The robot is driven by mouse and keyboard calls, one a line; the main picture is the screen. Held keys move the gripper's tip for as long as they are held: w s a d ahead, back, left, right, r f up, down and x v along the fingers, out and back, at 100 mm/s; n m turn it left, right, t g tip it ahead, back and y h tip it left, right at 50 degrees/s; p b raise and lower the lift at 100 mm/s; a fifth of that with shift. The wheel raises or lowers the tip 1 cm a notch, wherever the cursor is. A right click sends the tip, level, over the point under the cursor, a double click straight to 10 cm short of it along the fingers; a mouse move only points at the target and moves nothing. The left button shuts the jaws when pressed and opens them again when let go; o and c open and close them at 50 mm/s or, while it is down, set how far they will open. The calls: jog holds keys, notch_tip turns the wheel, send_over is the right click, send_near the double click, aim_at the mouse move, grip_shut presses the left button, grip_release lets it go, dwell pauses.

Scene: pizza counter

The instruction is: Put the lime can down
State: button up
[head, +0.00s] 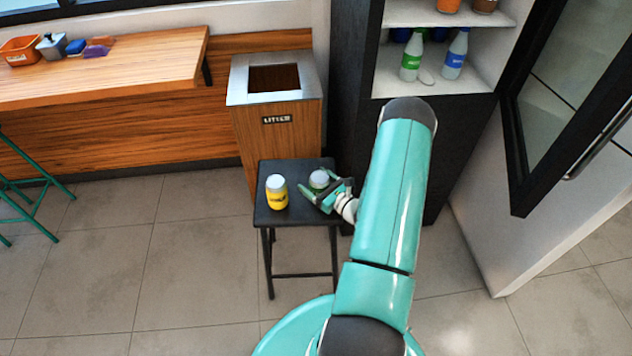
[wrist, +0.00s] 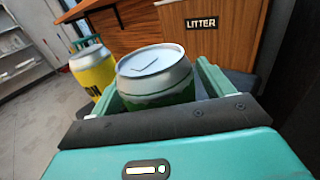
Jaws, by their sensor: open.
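The lime can (head: 319,180), green with a silver top, stands upright on a small black stool (head: 285,218). In the wrist view the lime can (wrist: 155,78) sits between the two fingers of my gripper (wrist: 160,92). My gripper (head: 325,190) is open around the can at stool height, with a finger on either side. Whether a finger touches the can cannot be told. The can's lower part is hidden by the gripper's palm in the wrist view.
A yellow can (head: 277,192) stands on the stool just left of my gripper; it also shows in the wrist view (wrist: 92,70). A wooden litter bin (head: 275,132) stands directly behind the stool. A shelf cabinet (head: 398,85) with bottles rises behind my arm.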

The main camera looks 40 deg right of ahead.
jog(key=shift+r, duration=0.1)
jog(key=shift+s, duration=0.2)
jog(key=s, duration=1.2)
jog(key=w+a+r+n+g+y, duration=0.3)
jog(key=a+r+n+g+y, duration=0.3)
jog(key=a+r+n, duration=0.35)
jog(key=w+a+r+n+g+y, duration=0.3)
jog(key=a+r+n+g+y, duration=0.25)
jog(key=a+r+n, duration=0.35)
jog(key=s+a+r+n+h, duration=0.5)
jog(key=r+n, duration=0.3)
jog(key=r, duration=0.2)
jog(key=s+a+r+n+h, duration=0.6)
jog(key=a+r+n+h, duration=0.1)
jog(key=r+n, duration=0.1)
jog(key=shift+s+a+r+n+g+h, duration=0.2)
jog(key=shift+a+r+n+g+h, duration=0.2)
jog(key=shift+r, duration=0.45)
